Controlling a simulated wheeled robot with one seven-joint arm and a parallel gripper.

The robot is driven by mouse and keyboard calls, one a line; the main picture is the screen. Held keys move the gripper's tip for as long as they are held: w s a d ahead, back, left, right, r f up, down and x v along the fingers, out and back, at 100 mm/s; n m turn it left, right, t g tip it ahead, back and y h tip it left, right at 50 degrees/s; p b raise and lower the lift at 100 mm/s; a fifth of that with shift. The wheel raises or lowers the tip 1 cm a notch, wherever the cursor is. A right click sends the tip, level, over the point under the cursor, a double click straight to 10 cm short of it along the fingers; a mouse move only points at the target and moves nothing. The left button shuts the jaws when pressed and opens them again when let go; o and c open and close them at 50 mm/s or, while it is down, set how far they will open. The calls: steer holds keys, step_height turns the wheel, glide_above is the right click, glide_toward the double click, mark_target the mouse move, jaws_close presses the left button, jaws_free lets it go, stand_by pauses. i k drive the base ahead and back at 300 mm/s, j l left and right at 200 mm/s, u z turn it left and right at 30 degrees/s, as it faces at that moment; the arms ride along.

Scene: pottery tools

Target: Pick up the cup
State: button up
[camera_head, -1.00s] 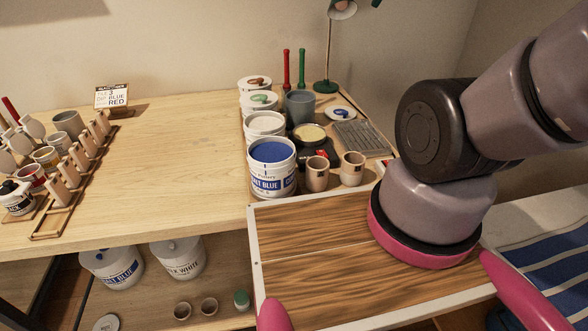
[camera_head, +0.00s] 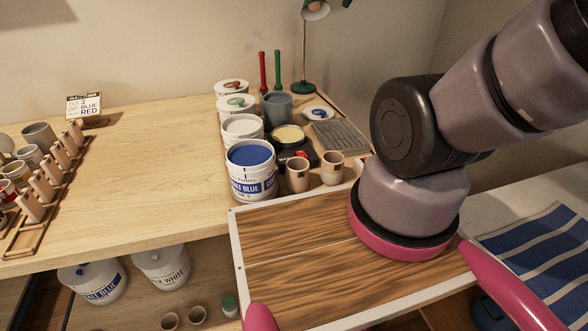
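Two small beige cups, the left one (camera_head: 297,176) and the right one (camera_head: 332,170), stand upright side by side near the table's front edge, right of the blue paint tub. A larger grey-blue cup (camera_head: 278,108) stands behind them. A grey cup (camera_head: 39,136) stands at the left near a wooden rack. Which cup is meant cannot be told. My arm fills the right side and leaves the picture at the upper right; my gripper is not in view.
The wooden table (camera_head: 150,170) is clear in its middle. The blue paint tub (camera_head: 250,170), other tubs and a grey ribbed tray (camera_head: 340,136) crowd around the beige cups. A green lamp (camera_head: 303,85) stands behind. Big buckets (camera_head: 92,281) sit below. A striped cloth (camera_head: 540,255) lies right.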

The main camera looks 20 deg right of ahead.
mark_target(332, 169)
steer(key=k+j+z, duration=0.15)
steer(key=j, duration=0.25)
steer(key=k+j+z, duration=0.2)
steer(key=j, duration=0.2)
steer(key=j+z, duration=0.15)
steer(key=j, duration=0.25)
steer(key=k+j+z, duration=0.15)
steer(key=k+j, duration=0.1)
steer(key=j, duration=0.1)
